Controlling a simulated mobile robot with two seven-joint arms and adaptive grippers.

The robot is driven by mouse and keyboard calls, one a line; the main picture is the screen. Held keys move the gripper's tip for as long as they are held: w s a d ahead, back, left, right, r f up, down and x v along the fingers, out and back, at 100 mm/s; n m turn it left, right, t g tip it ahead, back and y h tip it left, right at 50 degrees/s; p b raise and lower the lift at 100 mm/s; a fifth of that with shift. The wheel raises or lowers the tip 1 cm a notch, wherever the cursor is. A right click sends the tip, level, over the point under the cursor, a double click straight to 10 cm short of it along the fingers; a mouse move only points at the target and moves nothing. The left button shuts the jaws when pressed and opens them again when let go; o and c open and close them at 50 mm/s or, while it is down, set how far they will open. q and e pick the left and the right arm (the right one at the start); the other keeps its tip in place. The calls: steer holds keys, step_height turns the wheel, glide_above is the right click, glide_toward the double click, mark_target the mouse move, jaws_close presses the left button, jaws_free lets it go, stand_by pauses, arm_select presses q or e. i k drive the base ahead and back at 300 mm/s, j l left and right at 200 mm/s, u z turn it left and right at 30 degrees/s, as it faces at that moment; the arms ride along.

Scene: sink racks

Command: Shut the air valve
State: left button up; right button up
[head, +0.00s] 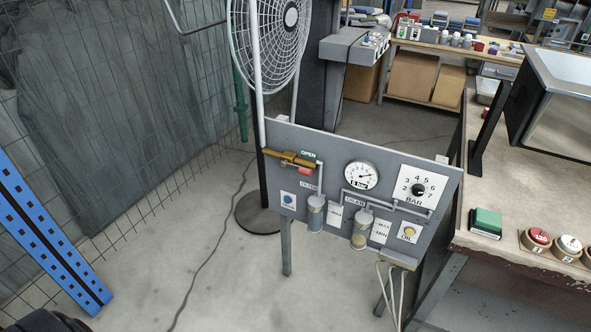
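The air valve (290,158) is a brass-coloured fitting at the upper left of a grey panel (330,152). It lies along a horizontal line, with a small red part (305,171) just below its right end. A green label (308,154) reading "OPEN" is right beside it. Whether the red part is the valve's handle or a tag is too small to tell. Neither gripper's fingers show in the head view. Nothing is seen touching the valve.
The panel bears a gauge (360,175), a BAR dial (418,189), and filter and oiler bowls. A fan (268,40) stands behind it. A workbench (520,262) is close on the right; a blue rack post (50,235) stands at left.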

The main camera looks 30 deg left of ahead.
mark_target(302, 171)
steer(key=u, duration=0.75)
steer(key=i+l, duration=0.05)
